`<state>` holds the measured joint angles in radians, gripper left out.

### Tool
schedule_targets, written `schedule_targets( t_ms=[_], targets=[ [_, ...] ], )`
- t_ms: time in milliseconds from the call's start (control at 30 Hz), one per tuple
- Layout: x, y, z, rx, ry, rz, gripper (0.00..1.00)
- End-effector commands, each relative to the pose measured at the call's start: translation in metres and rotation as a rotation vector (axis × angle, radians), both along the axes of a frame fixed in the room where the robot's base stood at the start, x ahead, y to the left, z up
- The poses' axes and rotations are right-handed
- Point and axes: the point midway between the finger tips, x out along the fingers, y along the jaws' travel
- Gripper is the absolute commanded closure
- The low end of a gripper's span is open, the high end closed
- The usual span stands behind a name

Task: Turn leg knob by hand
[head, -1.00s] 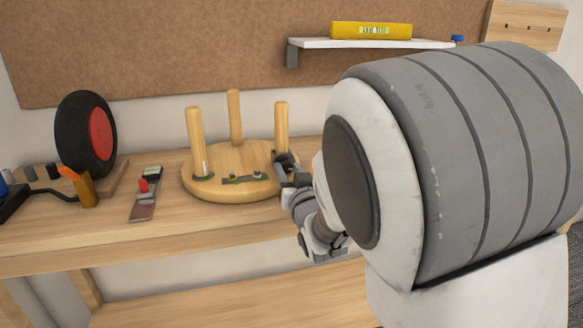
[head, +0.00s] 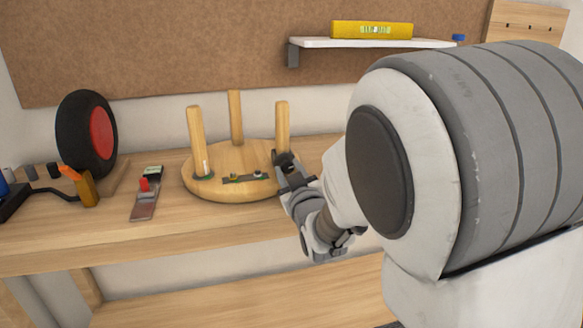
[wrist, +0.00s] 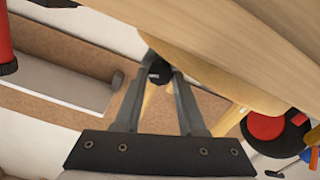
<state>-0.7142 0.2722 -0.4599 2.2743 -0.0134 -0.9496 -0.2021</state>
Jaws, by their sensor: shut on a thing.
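A round wooden stool seat (head: 228,192) lies upside down on the workbench, with its three legs standing up. My gripper (head: 284,166) is at this foot, coming from the front right. In the wrist view its two fingers (wrist: 160,82) are closed on the dark knob, one on each side. The knob's far side is hidden.
A black wheel with a red hub (head: 90,135), an orange-tipped tool (head: 82,187) and a flat tool with a red knob (head: 146,193) are left on the bench. A yellow level (head: 372,29) lies on a white shelf (head: 340,43) above. The bench front left of my arm is clear.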

Motion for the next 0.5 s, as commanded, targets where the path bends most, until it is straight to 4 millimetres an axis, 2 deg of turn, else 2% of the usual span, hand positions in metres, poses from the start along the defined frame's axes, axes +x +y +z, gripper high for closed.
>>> schedule_targets(
  t_ms=[500],
  targets=[
    [0.0003,0.0006,0.0008,-0.092,-0.029,0.000,1.00]
  ],
)
